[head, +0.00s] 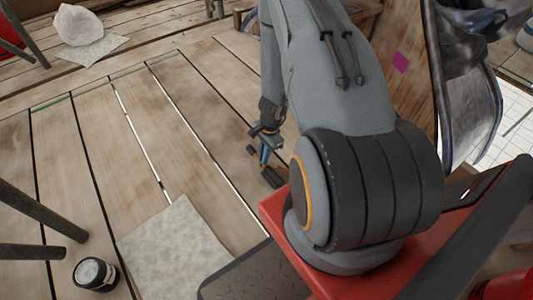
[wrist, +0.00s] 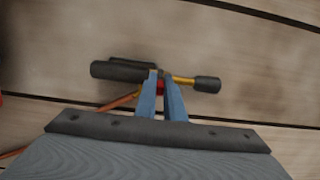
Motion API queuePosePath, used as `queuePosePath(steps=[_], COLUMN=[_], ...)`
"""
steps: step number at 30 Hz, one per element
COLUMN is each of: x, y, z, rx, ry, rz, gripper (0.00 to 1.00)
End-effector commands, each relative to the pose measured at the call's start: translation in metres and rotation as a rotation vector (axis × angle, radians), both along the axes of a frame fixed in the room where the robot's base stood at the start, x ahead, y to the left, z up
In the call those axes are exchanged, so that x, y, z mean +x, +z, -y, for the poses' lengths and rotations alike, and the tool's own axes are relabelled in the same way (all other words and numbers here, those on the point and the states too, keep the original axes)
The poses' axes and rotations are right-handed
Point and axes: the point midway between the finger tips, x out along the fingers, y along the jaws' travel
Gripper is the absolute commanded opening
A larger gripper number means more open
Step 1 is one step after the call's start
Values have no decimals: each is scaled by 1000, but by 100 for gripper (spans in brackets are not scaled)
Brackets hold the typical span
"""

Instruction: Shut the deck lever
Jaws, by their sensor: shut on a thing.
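The deck lever (wrist: 122,70) lies low over the wooden deck in the wrist view. It has a dark cylinder body at the left and a yellow rod ending in a dark knob (wrist: 207,85) at the right. My gripper (wrist: 162,76) has its two blue-grey fingers closed on the lever near the middle, by the yellow rod. A small red part shows between the fingers. In the head view, my gripper (head: 264,156) is small beside my arm, with dark lever ends (head: 272,177) next to it. The exact grip contact is partly hidden.
A dark can with a pale top (head: 97,272) stands at the lower left beside dark poles (head: 40,215). A pale sheet (head: 178,248) lies on the planks. A whitish lump (head: 80,25) sits at the upper left. A wooden panel (head: 405,45) stands right of my arm. The middle planks are clear.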

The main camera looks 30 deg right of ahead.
Motion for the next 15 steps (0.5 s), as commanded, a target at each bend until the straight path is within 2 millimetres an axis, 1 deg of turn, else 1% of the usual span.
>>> queuePosePath(steps=[1,15], x=[-2,-1], y=[3,-7], z=[-6,-29], rx=[-42,-484], ry=[7,8], rz=[-2,14], gripper=[0,0])
